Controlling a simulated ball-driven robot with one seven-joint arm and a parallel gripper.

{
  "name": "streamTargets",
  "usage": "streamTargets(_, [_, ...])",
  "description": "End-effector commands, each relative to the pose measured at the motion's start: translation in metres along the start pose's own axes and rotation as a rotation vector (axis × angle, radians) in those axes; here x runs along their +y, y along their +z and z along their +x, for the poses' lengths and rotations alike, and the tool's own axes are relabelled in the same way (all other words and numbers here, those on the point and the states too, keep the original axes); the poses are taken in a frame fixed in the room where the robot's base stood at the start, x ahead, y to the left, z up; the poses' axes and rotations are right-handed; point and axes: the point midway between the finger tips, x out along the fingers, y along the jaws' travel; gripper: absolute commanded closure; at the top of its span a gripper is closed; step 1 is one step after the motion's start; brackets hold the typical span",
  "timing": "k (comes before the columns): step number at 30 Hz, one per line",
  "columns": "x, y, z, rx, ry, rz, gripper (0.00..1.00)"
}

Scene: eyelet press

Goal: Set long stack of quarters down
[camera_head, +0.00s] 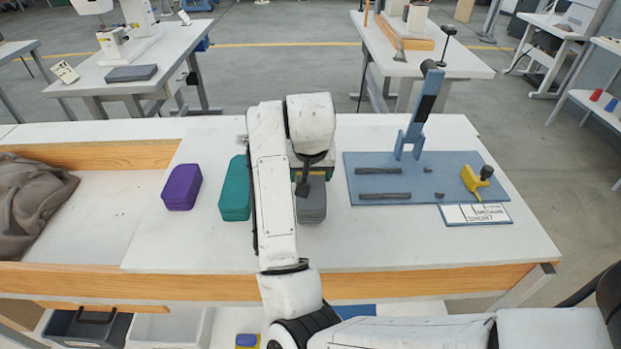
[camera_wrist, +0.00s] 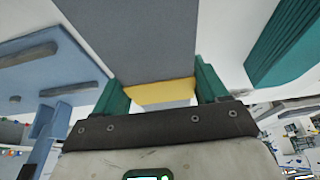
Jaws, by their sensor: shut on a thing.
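A grey stack of quarters (camera_head: 312,208) is at the middle of the white table, under my gripper. In the wrist view the grey stack (camera_wrist: 140,40) lies between the two green fingers of my gripper (camera_wrist: 160,90), and a yellow band (camera_wrist: 160,91) shows across it near the fingers. My gripper is shut on this stack. My arm hides its left part in the head view. I cannot tell whether its underside touches the table. A teal stack (camera_head: 234,190) lies just left of it, partly behind my arm; it also shows in the wrist view (camera_wrist: 290,40). A purple stack (camera_head: 182,187) lies farther left.
A blue board (camera_head: 430,170) with dark bars, an upright lever (camera_head: 424,105) and a yellow tool (camera_head: 477,182) lies to the right. A white label card (camera_head: 475,214) is at its front edge. A brown cloth (camera_head: 30,205) lies far left. The table front is clear.

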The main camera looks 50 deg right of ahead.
Motion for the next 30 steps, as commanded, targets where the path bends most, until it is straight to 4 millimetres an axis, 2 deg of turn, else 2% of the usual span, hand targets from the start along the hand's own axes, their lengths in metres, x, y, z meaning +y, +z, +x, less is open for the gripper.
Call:
streamTargets(4, [0.001, 0.007, 0.016, -0.001, 0.001, 0.000, 0.81])
streamTargets(15, [0.001, 0.008, 0.020, 0.000, 0.000, 0.000, 0.81])
streamTargets(16, [0.001, 0.008, 0.020, -0.001, 0.000, 0.000, 0.25])
streamTargets(23, [0.001, 0.008, 0.019, -0.001, 0.000, 0.000, 0.03])
streamTargets(30, [0.001, 0.008, 0.019, -0.001, 0.000, 0.001, 0.02])
